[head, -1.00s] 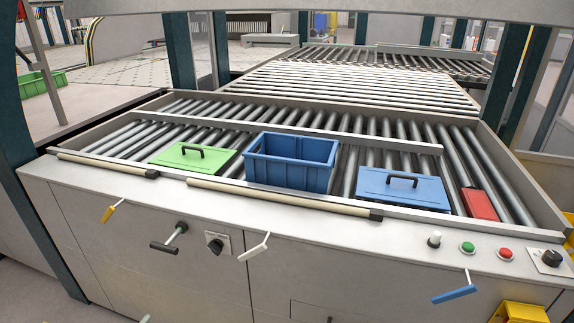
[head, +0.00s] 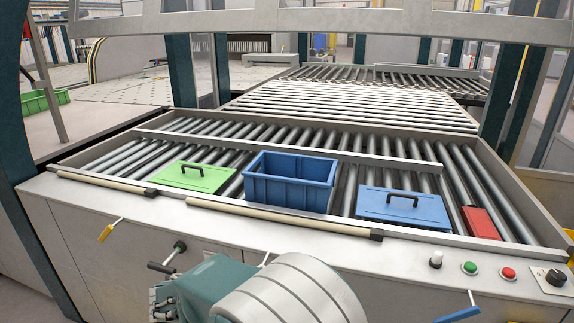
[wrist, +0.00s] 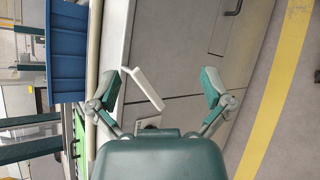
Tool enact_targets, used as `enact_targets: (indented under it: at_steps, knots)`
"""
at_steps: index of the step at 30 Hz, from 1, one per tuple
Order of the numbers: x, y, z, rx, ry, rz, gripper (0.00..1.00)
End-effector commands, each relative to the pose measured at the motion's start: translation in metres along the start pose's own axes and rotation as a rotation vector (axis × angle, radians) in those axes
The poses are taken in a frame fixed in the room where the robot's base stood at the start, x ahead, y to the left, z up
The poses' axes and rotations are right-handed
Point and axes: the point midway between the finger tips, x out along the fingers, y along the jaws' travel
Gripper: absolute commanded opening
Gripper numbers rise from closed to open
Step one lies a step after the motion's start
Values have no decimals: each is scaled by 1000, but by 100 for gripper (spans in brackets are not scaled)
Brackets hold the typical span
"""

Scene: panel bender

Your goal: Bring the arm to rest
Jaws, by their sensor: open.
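My arm (head: 285,292) shows at the bottom of the head view, in front of the machine's front panel. It was folded out of that view before. My gripper (wrist: 161,88) is open and empty in the wrist view, its two green-padded fingers spread wide. A white lever handle (wrist: 143,88) on the front panel lies between the fingers in the picture. I cannot tell how far away it is. In the head view my arm hides most of that lever and part of the panel.
The blue crate (head: 290,183), green lid (head: 192,178), blue lid (head: 403,207) and red box (head: 481,223) sit on the rollers. A yellow-handled lever (head: 107,233), black-handled lever (head: 162,267) and blue-handled lever (head: 458,315) stick out from the panel.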

Motion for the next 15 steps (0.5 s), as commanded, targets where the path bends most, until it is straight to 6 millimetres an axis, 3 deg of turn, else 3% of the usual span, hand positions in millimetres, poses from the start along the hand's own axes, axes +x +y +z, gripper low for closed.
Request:
enact_targets:
  at_steps: [1,6,15]
  knots:
    - [8,7,23,50,-4,-59,100]
    - [25,13,88,204,-2,-248,100]
    - [34,0,190,520,46,-529,100]
